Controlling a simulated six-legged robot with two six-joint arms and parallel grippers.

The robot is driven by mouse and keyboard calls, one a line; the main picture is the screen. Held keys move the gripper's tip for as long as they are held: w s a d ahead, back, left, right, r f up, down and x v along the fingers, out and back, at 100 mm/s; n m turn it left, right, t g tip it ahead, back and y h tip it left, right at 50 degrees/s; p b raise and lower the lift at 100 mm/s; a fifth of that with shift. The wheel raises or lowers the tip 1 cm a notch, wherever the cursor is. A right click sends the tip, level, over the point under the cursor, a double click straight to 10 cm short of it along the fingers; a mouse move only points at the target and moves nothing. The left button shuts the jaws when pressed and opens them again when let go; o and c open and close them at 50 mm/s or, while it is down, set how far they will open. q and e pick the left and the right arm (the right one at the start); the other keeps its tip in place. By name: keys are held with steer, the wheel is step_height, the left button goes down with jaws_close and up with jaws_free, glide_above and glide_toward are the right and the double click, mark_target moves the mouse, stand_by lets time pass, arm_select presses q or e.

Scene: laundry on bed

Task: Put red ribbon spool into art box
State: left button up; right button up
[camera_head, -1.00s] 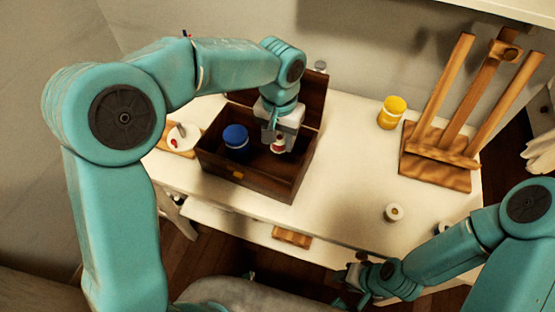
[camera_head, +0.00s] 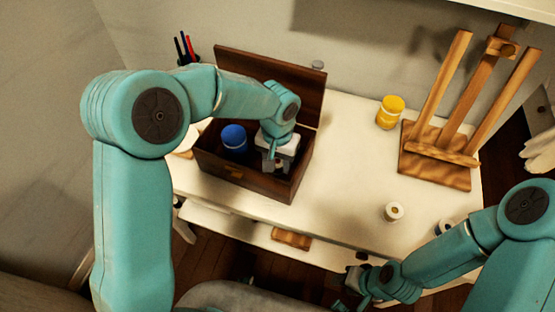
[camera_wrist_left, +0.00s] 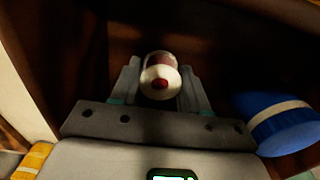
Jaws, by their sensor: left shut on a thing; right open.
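The art box (camera_head: 213,172) is a dark wooden box with its lid open, standing on the white desk. My left gripper (camera_head: 279,165) reaches down inside its right part. In the left wrist view my left gripper (camera_wrist_left: 160,88) is shut on the red ribbon spool (camera_wrist_left: 160,72), a white-ended spool with a red centre. The spool is within the box walls; whether it touches the floor of the box cannot be told. In the head view the spool is mostly hidden by the gripper. My right gripper (camera_head: 358,287) is open and empty at the desk's front edge, lower right.
A blue jar (camera_head: 234,138) stands in the left part of the box and shows close by in the wrist view (camera_wrist_left: 275,122). A yellow jar (camera_head: 391,112), wooden easel (camera_head: 436,165) and white spool (camera_head: 393,211) stand on the desk to the right. The desk middle is clear.

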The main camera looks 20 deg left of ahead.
arm_select(q)
steer(key=o, duration=1)
steer(key=shift+f, duration=0.1)
steer(key=shift+w+r+p, duration=0.1)
steer(key=shift+r+p, duration=0.2)
steer(key=shift+r, duration=0.2)
step_height(320, 180, up, 12)
steer(key=shift+f+p, duration=0.25)
steer(key=shift+p, duration=0.3)
